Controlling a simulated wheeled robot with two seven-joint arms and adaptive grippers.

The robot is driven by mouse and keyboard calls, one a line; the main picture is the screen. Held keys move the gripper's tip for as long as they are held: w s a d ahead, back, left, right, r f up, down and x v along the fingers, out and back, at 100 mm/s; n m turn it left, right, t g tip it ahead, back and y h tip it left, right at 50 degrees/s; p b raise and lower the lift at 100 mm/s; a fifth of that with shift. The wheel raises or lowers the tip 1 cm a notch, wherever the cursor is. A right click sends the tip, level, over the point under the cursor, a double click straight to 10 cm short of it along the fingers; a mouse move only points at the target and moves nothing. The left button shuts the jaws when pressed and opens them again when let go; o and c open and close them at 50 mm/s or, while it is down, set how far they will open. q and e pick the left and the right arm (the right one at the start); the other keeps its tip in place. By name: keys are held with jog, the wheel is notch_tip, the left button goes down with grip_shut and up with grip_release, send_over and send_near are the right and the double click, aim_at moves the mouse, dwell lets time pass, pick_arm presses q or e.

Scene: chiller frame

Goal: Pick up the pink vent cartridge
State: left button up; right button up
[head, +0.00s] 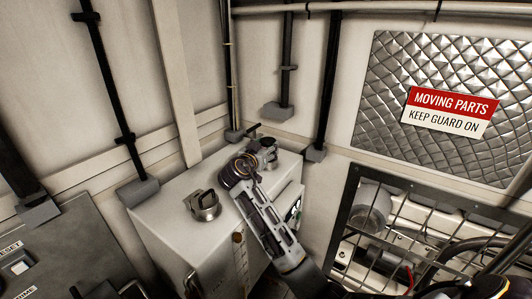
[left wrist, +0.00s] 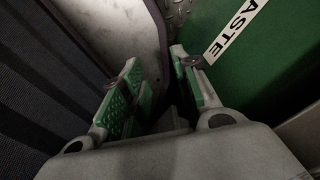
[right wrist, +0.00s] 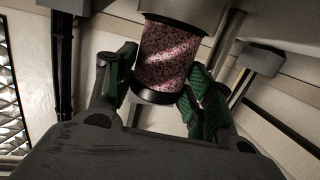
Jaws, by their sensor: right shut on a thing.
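The pink vent cartridge (right wrist: 166,55) has a speckled pink body and a dark band at its lower end in the right wrist view. It sits between the green-padded fingers of my right gripper (right wrist: 162,83), which is shut on it. Its upper picture end meets a wide grey metal part (right wrist: 187,10); whether they are joined I cannot tell. In the head view my right gripper (head: 239,167) is over the pale cabinet, and no pink shows clearly there. My left gripper (left wrist: 160,82) is open and empty in the left wrist view; I cannot make it out in the head view.
On the cabinet top (head: 165,206) stand a metal handled fitting (head: 204,206) and another (head: 269,152) close to my right gripper. Black pipes (head: 328,85) line the wall behind. A barred guard (head: 385,245) is at right. A green waste panel (left wrist: 265,75) is near my left gripper.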

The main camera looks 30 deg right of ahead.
notch_tip(320, 180, up, 16)
jog(key=b, duration=0.2)
dwell(0.4)
jog(key=shift+r, duration=0.1)
dwell(0.6)
